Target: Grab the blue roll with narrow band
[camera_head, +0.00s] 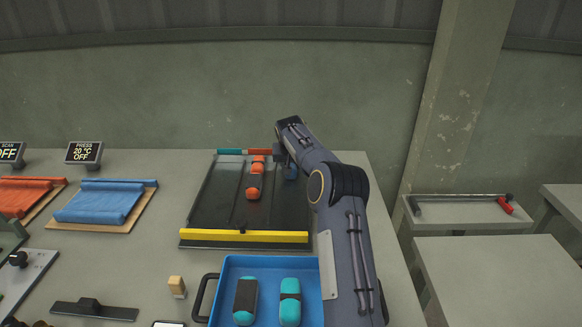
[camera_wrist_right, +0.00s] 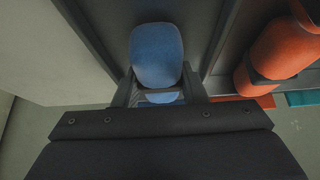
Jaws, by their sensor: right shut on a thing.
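The blue roll (camera_wrist_right: 157,52) is between the fingers of my right gripper (camera_wrist_right: 159,90) in the wrist view. The gripper is shut on it, and its rounded end sticks out past the fingers. In the head view a small part of the blue roll (camera_head: 292,173) shows beside my right gripper (camera_head: 285,163), over the right side of the black tray (camera_head: 215,205). I cannot tell whether the roll touches the tray. My left gripper is not in view.
The tray has a yellow front bar (camera_head: 243,236). A blue crate (camera_head: 268,264) in front holds two teal rolls.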

